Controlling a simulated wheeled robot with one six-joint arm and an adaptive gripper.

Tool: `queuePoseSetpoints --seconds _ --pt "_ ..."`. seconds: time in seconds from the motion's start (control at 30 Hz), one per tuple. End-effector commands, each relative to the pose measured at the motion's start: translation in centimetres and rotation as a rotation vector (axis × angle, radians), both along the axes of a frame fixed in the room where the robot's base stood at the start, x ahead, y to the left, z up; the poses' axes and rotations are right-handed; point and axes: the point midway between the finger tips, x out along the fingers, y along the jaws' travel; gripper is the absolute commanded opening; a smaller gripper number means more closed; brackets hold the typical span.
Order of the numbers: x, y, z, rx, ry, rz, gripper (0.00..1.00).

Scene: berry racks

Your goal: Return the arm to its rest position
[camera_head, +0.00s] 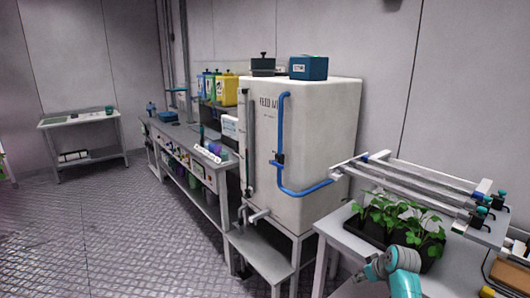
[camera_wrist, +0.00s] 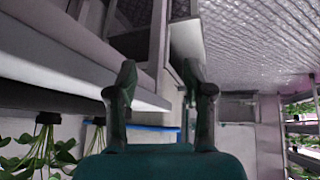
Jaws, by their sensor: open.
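My arm (camera_head: 403,280), with teal and pale grey links, shows at the lower right of the head view, in front of a dark tray of green leafy plants (camera_head: 378,212). My gripper (camera_wrist: 158,82) shows in the wrist view. Its two dark green fingers are apart, with nothing between them. The wrist picture appears upside down, with the patterned floor at the top. I cannot make out the fingertips in the head view.
The plant tray stands on a white table (camera_head: 345,232) under a white pipe rack (camera_head: 420,185). A large white feed tank (camera_head: 315,150) with a blue pipe stands left of it. A long workbench (camera_head: 180,140) lies beyond. The floor (camera_head: 110,235) at left is clear.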

Motion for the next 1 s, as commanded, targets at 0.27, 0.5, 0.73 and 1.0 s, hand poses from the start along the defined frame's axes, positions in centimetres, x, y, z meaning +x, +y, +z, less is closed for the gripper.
queuePoseSetpoints --seconds 0.27,0.5,0.73,1.0 --pt "-6.6 3.2 -9.2 0.007 -0.069 -0.082 0.52" --pt "-13.4 5.8 -14.6 0.013 -0.136 -0.143 0.52" --pt "-20.8 7.9 -17.9 0.02 -0.203 -0.193 0.52" --pt "-30.0 10.1 -19.2 0.033 -0.284 -0.241 0.52"
